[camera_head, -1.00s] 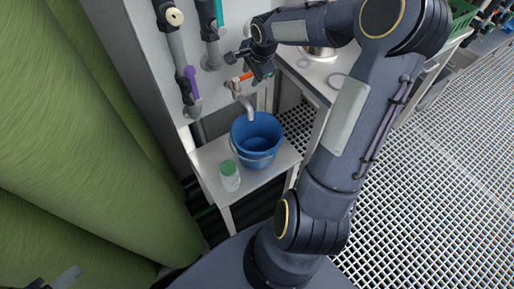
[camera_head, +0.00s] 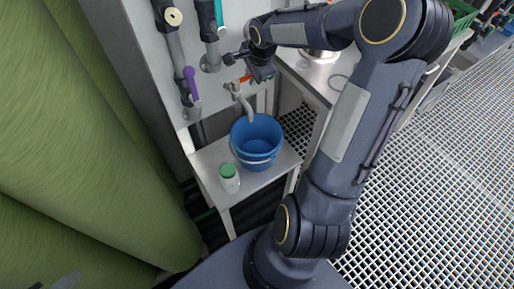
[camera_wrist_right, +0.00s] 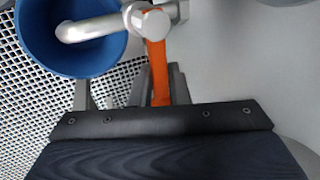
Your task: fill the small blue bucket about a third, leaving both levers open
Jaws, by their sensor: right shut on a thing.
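The small blue bucket (camera_head: 256,142) stands upright on a low white table, under the curved grey spout (camera_head: 247,108) of a wall tap. No stream of water shows, and I cannot make out a water level inside. The tap's orange lever (camera_head: 246,77) lies between the fingers of my right gripper (camera_head: 251,74), which is shut on it. In the right wrist view the orange lever (camera_wrist_right: 158,70) runs between the grey fingers, with the spout and part of the bucket (camera_wrist_right: 70,60) at upper left. A purple lever (camera_head: 191,82) sits on a wall pipe to the left.
A jar with a green lid (camera_head: 229,178) stands on the low table (camera_head: 219,198), left of the bucket. A teal-handled pipe (camera_head: 219,14) runs above. Large green rolls fill the left side. A steel-topped bench (camera_head: 322,75) and grated floor (camera_head: 430,190) lie to the right.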

